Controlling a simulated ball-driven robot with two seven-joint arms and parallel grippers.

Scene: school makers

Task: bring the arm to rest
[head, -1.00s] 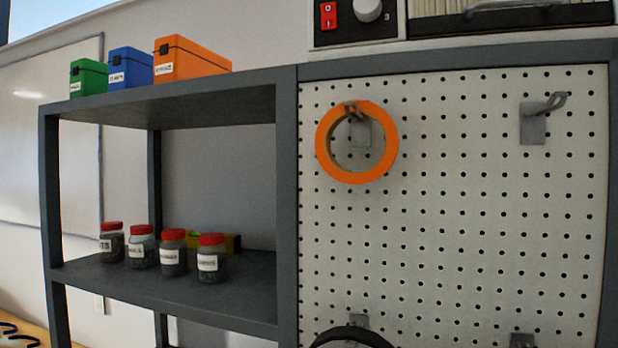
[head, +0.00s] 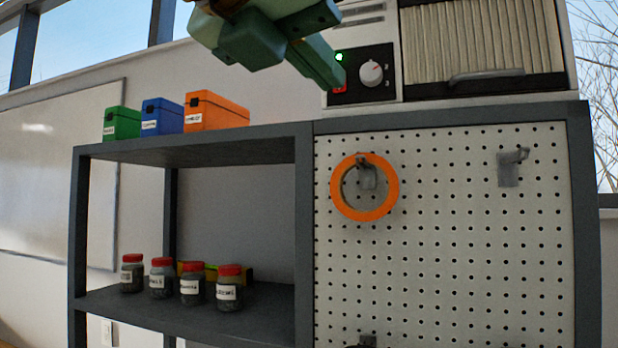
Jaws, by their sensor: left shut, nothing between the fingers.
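My left gripper (head: 322,68), green, comes in at the top of the head view, above the shelf unit. Its fingers are shut and empty and point down and right at the control panel of a white machine (head: 364,20). The fingertips are close to the red switch (head: 340,88) and partly cover it; I cannot tell whether they touch it. A small green light (head: 339,57) glows above the switch, beside a white knob (head: 371,74). My right gripper is not in view.
Green (head: 122,123), blue (head: 163,117) and orange (head: 216,111) boxes stand on the top shelf, left of the machine. Several red-lidded jars (head: 229,288) stand on the lower shelf. An orange ring (head: 391,190) hangs on the pegboard (head: 450,250); another hook (head: 510,168) is empty.

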